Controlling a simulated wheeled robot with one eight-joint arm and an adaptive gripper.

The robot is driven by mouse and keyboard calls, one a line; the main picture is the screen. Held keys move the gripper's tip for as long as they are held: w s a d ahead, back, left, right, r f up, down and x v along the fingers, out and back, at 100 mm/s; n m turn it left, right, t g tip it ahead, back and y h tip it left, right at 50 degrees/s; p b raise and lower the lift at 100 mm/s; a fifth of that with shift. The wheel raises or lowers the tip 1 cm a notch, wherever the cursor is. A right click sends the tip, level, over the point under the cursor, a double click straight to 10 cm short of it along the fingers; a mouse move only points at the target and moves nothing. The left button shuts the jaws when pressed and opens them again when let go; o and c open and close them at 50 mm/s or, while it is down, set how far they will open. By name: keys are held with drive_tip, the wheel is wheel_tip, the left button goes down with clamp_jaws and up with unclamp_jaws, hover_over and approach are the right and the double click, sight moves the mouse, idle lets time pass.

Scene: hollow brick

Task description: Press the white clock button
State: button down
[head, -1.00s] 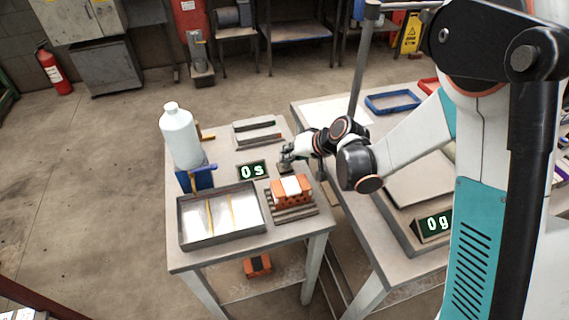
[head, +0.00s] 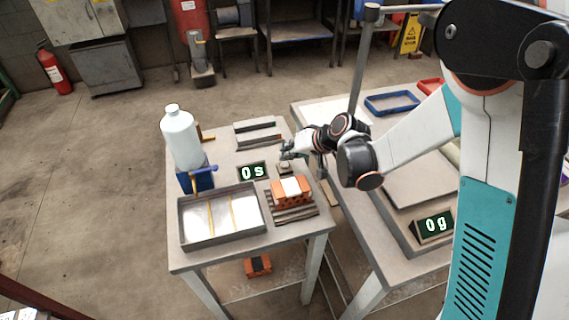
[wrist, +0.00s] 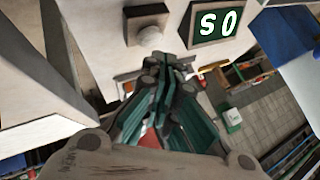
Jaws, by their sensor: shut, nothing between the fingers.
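The clock display (head: 252,171) on the left table reads "0 s" in the head view. It shows upside down in the wrist view (wrist: 217,22). The clock button (head: 284,168) is a small pale knob on a dark base just right of the display. In the wrist view the button (wrist: 149,36) looks greyish white and stands just beyond my fingertips. My gripper (head: 286,154) is shut and empty, just behind and above the button in the head view. In the wrist view its fingertips (wrist: 160,62) are apart from the button in the picture; the height gap is hard to judge.
An orange hollow brick (head: 291,191) sits on dark slats in front of the button. A metal tray (head: 222,243), a white bottle (head: 180,137) on a blue stand and slotted bars (head: 257,133) share the table. A scale display (head: 433,225) reads "0 g" on the right table.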

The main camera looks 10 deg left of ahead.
sight(287, 163)
drive_tip(key=shift+r, duration=0.15)
drive_tip(key=shift+r+p, duration=1.55)
drive_tip(key=shift+r, duration=0.8)
